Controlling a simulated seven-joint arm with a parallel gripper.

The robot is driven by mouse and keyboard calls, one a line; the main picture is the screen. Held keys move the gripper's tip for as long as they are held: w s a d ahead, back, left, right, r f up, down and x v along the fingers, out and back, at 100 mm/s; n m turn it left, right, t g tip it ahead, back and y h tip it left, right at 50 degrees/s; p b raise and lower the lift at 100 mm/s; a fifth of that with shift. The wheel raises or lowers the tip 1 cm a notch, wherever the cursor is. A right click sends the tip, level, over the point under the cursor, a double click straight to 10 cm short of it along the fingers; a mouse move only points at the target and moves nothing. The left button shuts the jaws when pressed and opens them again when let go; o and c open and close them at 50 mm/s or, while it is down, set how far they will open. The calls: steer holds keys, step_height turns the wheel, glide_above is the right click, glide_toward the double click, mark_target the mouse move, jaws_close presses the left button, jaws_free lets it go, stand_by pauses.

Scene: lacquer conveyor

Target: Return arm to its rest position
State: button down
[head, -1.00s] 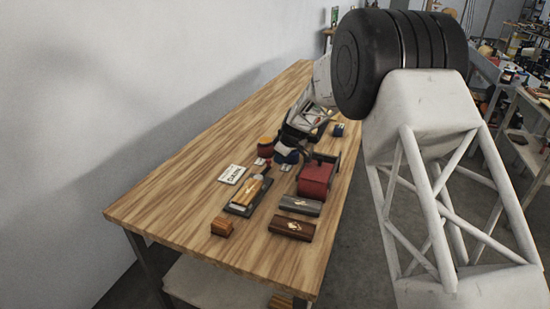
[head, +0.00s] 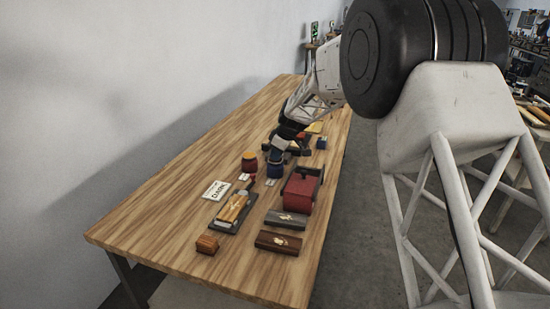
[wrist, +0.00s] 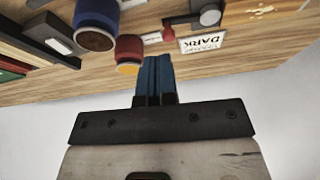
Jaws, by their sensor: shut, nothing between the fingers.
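My gripper (wrist: 157,62) is shut and empty, its blue fingers together in the wrist view. In the head view my gripper (head: 277,150) is around the blue jar on the table, partly hidden by my wrist. I cannot tell its exact height there. The blue jar (head: 274,170) shows at the upper left in the wrist view (wrist: 97,18). In the wrist view this red jar (wrist: 128,48) is just left of my fingertips, and I cannot tell the gap.
The wooden table (head: 150,225) holds a red box (head: 301,188), a card reading DARK (head: 216,190), a dark tray with a wooden piece (head: 233,208), two dark cases (head: 278,242) and a small wooden block (head: 207,245). A white wall (head: 100,90) is at left. The near-left tabletop is clear.

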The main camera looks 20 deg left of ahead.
stand_by(0.4)
steer(key=s+d+r+m+h, duration=0.1)
steer(key=s+d+r+m, duration=0.2)
steer(key=s+d+r, duration=0.5)
steer(key=s+d+r+m+t, duration=0.1)
steer(key=s+d+r+m, duration=0.15)
steer(key=s+d, duration=0.65)
steer(key=s+d+r+m+h, duration=0.1)
steer(key=s+d+r+m, duration=0.4)
steer(key=d, duration=0.8)
steer(key=s+d+f+m, duration=0.1)
steer(key=s+d+m, duration=0.1)
steer(key=s+d, duration=0.4)
steer(key=s+d+f+m+h, duration=0.1)
steer(key=s+d, duration=0.5)
steer(key=s, duration=0.8)
steer(key=s+d+f+m+t+h, duration=0.1)
steer(key=s+d+m, duration=0.2)
steer(key=s, duration=0.8)
steer(key=d, duration=0.2)
steer(key=shift+d+m, duration=0.35)
steer(key=shift+d, duration=0.05)
